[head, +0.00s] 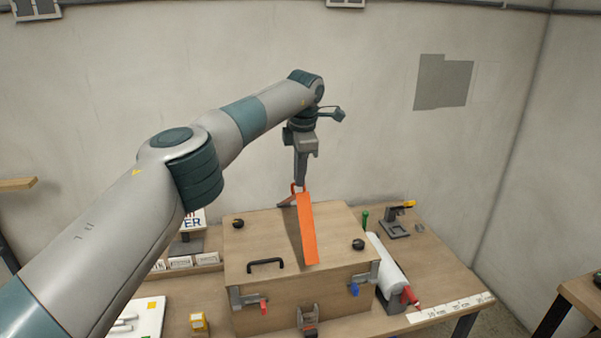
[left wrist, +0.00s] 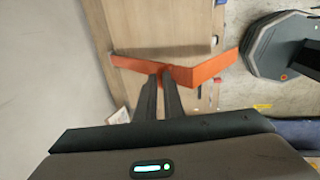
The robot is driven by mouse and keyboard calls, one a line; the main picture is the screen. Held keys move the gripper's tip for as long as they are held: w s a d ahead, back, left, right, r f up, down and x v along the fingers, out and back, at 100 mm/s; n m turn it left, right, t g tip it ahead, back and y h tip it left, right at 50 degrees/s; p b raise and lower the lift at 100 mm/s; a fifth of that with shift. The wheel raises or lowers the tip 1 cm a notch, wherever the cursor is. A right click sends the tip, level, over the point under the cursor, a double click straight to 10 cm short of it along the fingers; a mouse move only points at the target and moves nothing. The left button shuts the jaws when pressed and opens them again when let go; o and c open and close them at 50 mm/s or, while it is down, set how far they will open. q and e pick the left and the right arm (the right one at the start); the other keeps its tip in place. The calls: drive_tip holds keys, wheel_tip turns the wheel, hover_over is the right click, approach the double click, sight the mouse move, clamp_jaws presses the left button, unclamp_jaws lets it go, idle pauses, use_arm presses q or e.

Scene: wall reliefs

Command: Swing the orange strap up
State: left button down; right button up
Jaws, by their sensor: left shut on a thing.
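The orange strap (head: 308,230) stands tilted above the lid of the wooden box (head: 235,270) in the head view. Its lower end is near the lid's front part, and its upper end is near my left gripper (head: 295,190). In the left wrist view the strap (left wrist: 205,73) runs across the picture with a bend in it. My right gripper is in neither view.
The box lid carries a black handle (head: 265,265) and two black knobs (head: 238,223). Latches with red and blue grips are on the box front.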

use_arm(q)
drive_tip(key=shift+w+a+f, duration=0.15)
drive_tip(key=shift+a+f, duration=0.3)
drive_tip(key=c, duration=1.9)
unclamp_jaws()
drive_tip(key=shift+w+f, duration=0.15)
drive_tip(key=shift+w, duration=0.05)
drive_tip(key=shift+w+f, duration=0.15)
drive_tip(key=shift+w, duration=0.1)
drive_tip(key=shift+s+r, duration=0.15)
drive_tip(key=shift+r, duration=0.05)
drive_tip(key=shift+r, duration=0.1)
